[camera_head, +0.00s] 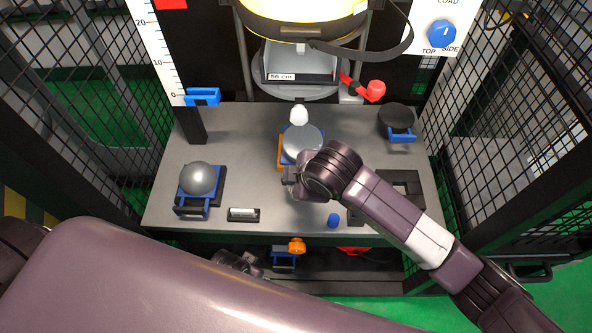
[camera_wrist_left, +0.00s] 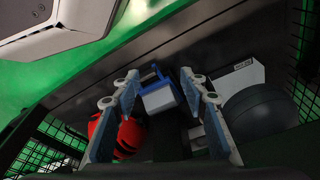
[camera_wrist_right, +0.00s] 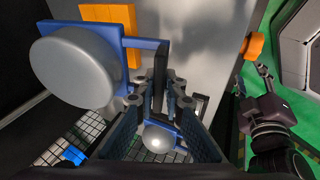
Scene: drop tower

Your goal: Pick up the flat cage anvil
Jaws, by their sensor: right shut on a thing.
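A silver round-topped anvil (camera_head: 302,140) on a blue frame stands near the middle of the grey bench. My right gripper (camera_head: 291,176) is shut on its blue handle (camera_wrist_right: 140,43); the right wrist view also shows the silver top (camera_wrist_right: 75,66). My left gripper (camera_head: 245,265) is low, below the bench top's front edge. In the left wrist view its fingers (camera_wrist_left: 159,76) are apart and empty. A blue-handled piece (camera_wrist_left: 158,94) lies ahead between them, perhaps the blue piece (camera_head: 285,257) on the lower shelf. I cannot tell which piece is the flat cage anvil.
A grey ball on a blue base (camera_head: 200,180) stands left on the bench, and a black cylinder with a blue handle (camera_head: 397,118) right. The tower carriage (camera_head: 300,65) hangs behind the silver anvil. Mesh walls (camera_head: 490,140) enclose the sides.

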